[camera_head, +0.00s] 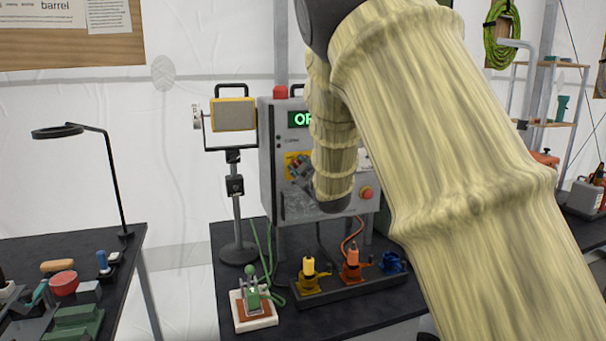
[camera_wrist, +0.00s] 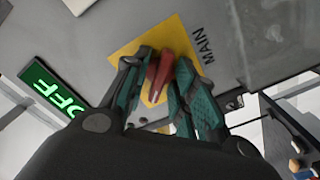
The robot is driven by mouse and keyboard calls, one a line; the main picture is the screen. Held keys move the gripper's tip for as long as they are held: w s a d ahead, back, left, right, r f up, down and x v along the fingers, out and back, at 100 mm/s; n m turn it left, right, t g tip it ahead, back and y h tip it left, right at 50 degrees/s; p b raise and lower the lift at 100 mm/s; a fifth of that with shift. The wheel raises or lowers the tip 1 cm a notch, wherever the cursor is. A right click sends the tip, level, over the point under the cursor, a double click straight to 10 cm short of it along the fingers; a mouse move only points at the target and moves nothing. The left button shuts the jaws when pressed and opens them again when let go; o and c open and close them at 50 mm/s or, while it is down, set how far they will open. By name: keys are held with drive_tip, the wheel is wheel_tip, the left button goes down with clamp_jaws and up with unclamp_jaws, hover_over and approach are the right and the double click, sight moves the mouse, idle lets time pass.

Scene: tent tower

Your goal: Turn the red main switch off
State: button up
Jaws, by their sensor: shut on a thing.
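The red main switch handle (camera_wrist: 162,76) sits on a yellow plate (camera_wrist: 176,38) beside the word MAIN in the wrist view. My gripper (camera_wrist: 168,88) is shut on it, with one teal finger on each side. In the head view my gripper (camera_head: 299,168) is at the front of the grey cabinet (camera_head: 272,150), and my arm hides the handle and much of the panel. The green display (camera_wrist: 50,90) reads OFF in the wrist view. In the head view only the first letters of this display (camera_head: 300,119) show.
A red knob (camera_head: 366,193) sits low on the cabinet front and a red dome (camera_head: 280,92) on its top. A lamp on a stand (camera_head: 235,185) is close at left. Yellow, orange and blue connectors stand on the table below. A black desk lamp (camera_head: 110,165) is further left.

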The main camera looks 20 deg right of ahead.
drive_tip(key=shift+n, duration=0.3)
drive_tip(key=o, duration=0.7)
drive_tip(key=shift+c, duration=0.2)
drive_tip(key=s, duration=1.2)
drive_tip(key=shift+d, duration=0.25)
